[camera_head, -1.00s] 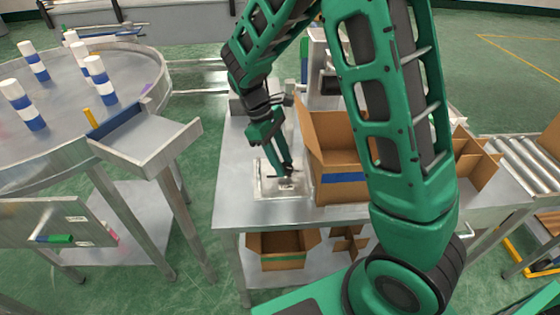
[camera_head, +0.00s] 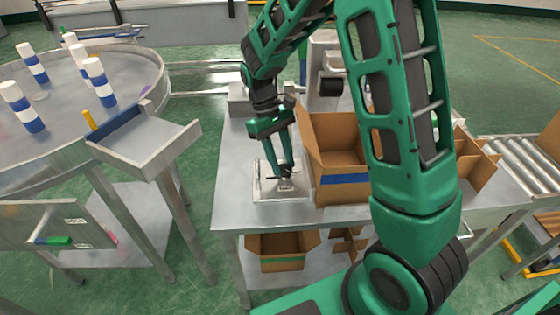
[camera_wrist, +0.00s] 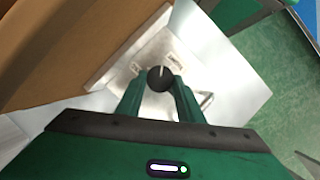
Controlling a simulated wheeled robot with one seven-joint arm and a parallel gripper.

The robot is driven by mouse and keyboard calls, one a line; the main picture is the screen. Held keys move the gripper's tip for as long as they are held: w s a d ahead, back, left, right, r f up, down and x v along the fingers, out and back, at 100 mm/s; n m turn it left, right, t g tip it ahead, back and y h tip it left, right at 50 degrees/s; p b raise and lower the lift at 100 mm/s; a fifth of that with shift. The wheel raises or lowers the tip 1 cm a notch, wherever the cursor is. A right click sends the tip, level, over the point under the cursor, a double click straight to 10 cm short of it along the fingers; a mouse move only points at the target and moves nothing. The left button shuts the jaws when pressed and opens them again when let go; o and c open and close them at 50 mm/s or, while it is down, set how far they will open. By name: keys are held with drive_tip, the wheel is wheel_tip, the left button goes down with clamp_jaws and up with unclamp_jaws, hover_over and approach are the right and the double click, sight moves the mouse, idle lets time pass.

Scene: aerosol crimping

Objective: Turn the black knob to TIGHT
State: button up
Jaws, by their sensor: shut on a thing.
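The black knob (camera_wrist: 160,79) sits on a pale metal plate in the wrist view, with a white pointer line on its top. The plate (camera_head: 263,187) also shows in the head view, lying on the steel table left of the cardboard box. My gripper (camera_wrist: 160,90) is shut on the knob, with one green finger on each side of it. In the head view my gripper (camera_head: 285,173) reaches down to the plate and mostly hides the knob. Small labels (camera_wrist: 172,60) show on the plate near the knob, but their words are too small to read.
An open cardboard box (camera_head: 343,160) stands close to the right of the plate. A round table (camera_head: 60,110) with several blue-and-white cans and a small steel tray (camera_head: 150,145) are at left. The steel table (camera_head: 232,170) is bare left of the plate.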

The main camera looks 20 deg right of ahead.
drive_tip(key=shift+w+r, duration=0.1)
drive_tip(key=shift+w, duration=0.1)
drive_tip(key=o, duration=1.1)
drive_tip(key=shift+c, duration=0.2)
drive_tip(key=shift+s, duration=0.1)
drive_tip(key=v, duration=1)
drive_tip(key=shift+r, duration=0.3)
